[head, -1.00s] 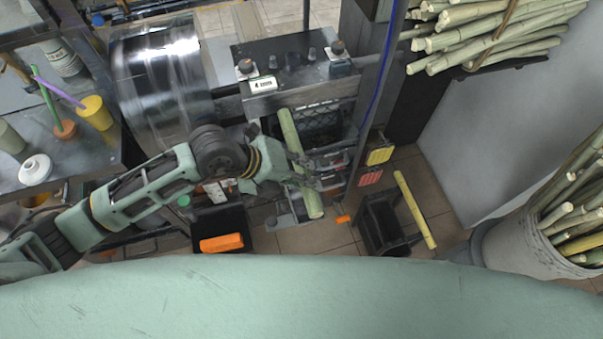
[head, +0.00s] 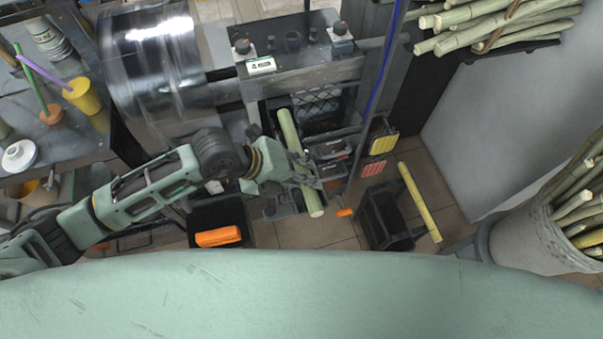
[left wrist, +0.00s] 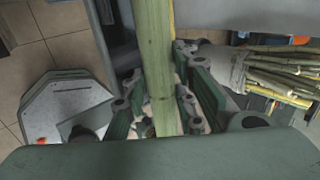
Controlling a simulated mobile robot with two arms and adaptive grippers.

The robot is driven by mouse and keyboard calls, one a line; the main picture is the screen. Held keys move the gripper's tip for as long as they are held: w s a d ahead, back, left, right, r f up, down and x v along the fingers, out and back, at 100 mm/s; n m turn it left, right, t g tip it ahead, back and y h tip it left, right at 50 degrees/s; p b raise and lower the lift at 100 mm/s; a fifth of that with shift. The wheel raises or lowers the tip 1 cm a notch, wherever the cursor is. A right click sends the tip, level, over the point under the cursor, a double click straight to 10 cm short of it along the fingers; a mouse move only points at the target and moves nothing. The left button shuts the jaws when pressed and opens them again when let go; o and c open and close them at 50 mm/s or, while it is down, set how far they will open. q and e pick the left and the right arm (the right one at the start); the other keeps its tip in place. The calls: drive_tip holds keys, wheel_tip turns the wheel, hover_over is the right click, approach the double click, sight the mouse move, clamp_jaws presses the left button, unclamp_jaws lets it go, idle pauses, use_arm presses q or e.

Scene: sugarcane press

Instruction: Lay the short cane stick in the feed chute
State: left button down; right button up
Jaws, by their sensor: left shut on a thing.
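My left gripper (head: 306,176) is shut around a pale green cane stick (head: 289,130). In the head view the stick slants from the upper left down to the lower right, with both ends sticking out past the fingers. In the left wrist view the stick (left wrist: 153,60) runs upright between the fingers (left wrist: 157,112) of the same gripper. The stick is over the area in front of the press (head: 300,70); I cannot tell whether it touches anything below. I cannot clearly make out the feed chute. My right gripper is not in view.
A shiny metal drum (head: 152,70) stands left of the press. A black bin with an orange block (head: 218,237) is below. Another cane stick (head: 419,202) leans by a dark stand (head: 385,220). A bucket of canes (head: 540,240) is at right; a cane rack is above it.

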use_arm(q)
drive_tip(key=c, duration=1.3)
unclamp_jaws()
drive_tip(key=shift+c, duration=0.2)
